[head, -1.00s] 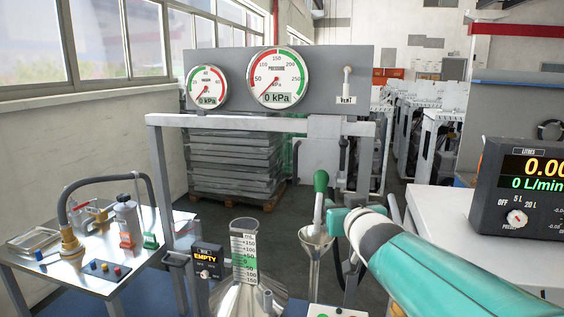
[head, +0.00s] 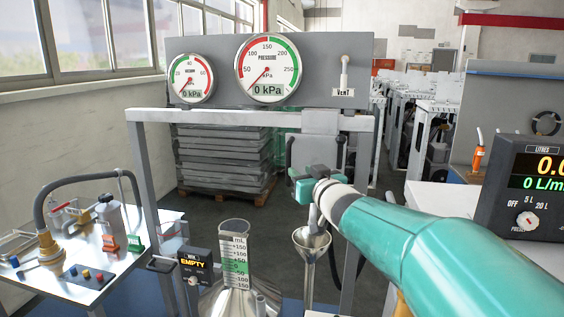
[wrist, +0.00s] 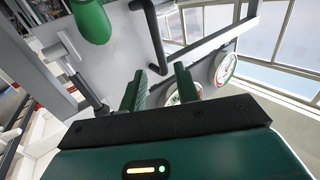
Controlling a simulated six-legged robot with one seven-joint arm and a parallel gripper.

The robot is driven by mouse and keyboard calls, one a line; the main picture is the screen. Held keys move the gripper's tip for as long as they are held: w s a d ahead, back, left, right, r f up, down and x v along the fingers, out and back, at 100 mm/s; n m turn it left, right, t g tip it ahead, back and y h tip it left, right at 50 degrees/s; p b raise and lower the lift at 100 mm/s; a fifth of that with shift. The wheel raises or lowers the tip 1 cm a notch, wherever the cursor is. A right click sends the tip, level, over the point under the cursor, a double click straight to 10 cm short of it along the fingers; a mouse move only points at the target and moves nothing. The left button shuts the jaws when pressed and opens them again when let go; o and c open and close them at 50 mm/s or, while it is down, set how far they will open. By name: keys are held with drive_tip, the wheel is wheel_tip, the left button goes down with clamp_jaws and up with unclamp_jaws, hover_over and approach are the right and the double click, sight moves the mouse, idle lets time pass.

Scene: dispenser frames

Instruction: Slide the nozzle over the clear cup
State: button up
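The clear cup (head: 235,257) is a see-through tube with an mL scale, upright on a steel vessel, left of my gripper in the head view. The nozzle's metal spout (head: 312,218) points down over a metal funnel (head: 312,240), right of the cup. My gripper (head: 303,183) is in front of the nozzle's upper part and hides its green handle there. In the wrist view the rounded green handle (wrist: 92,20) is at the upper left, apart from my fingers. My gripper (wrist: 161,82) is open, with nothing held between the fingers.
A box reading EMPTY (head: 193,265) stands left of the cup. A side table (head: 110,255) with hoses is at the left. A meter (head: 530,190) is at the right.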

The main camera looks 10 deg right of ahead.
sight(289, 163)
drive_tip(key=w, duration=0.3)
drive_tip(key=w+a, duration=0.1)
drive_tip(key=w, duration=0.5)
drive_tip(key=shift+w+a+f, duration=0.2)
drive_tip(key=shift+a, duration=0.2)
drive_tip(key=shift+s, duration=0.1)
clamp_jaws()
